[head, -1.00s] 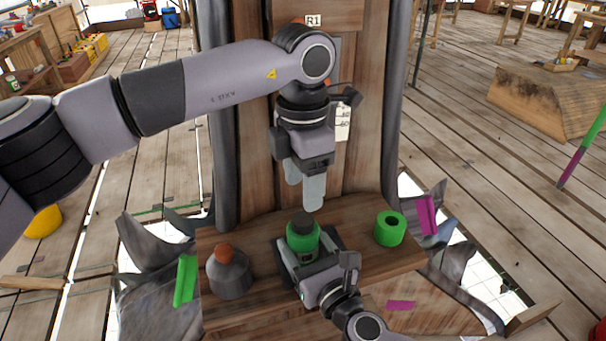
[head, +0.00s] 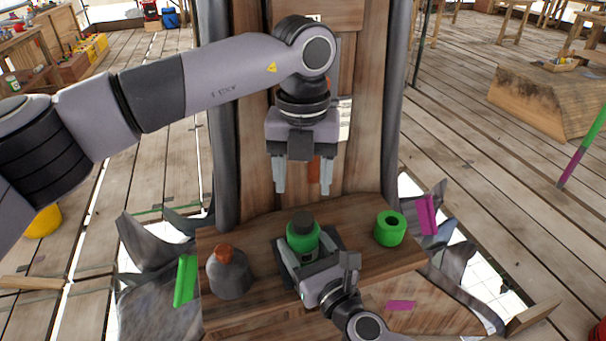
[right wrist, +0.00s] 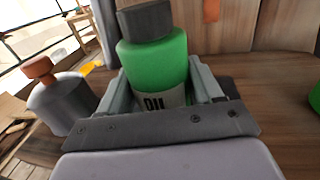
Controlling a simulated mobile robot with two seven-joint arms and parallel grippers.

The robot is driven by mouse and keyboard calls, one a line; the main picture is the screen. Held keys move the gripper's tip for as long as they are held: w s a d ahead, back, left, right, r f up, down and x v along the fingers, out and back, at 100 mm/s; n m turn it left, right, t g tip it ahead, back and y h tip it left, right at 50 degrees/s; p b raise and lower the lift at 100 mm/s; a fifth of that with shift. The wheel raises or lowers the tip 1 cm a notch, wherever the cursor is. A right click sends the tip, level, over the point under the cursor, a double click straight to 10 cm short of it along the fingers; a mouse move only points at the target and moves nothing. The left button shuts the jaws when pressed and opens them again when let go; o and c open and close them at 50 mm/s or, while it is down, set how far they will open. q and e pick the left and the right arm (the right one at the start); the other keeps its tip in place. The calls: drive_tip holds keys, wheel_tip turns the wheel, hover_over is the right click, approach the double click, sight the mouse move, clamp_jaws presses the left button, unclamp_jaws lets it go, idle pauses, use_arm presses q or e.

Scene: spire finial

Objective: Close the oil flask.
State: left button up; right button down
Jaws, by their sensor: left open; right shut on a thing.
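The oil flask (head: 302,241) is green with a dark cap (head: 302,222) on its top, and it stands upright on the wooden ledge. In the right wrist view the flask (right wrist: 155,68) shows an "OIL" label and the dark cap (right wrist: 146,20) sits on its neck; I cannot tell how tight it is. My right gripper (head: 305,262) is shut on the flask's body, with a finger on each side in the right wrist view (right wrist: 165,92). My left gripper (head: 308,190) is open and empty, pointing down above the flask, fingers apart.
A grey flask (head: 229,276) with an orange cap stands left on the ledge (head: 365,265). Green (head: 185,281) and magenta (head: 427,215) pieces flank the ledge. A wooden post rises behind.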

sight(303, 218)
use_arm(q)
drive_tip(key=shift+f, duration=4)
drive_tip(key=c, duration=1.1)
drive_tip(key=m, duration=0.6)
drive_tip(key=shift+m, duration=0.3)
drive_tip(key=m, duration=0.5)
drive_tip(key=shift+m, duration=0.3)
drive_tip(key=o, duration=1.2)
drive_tip(key=shift+r, duration=0.1)
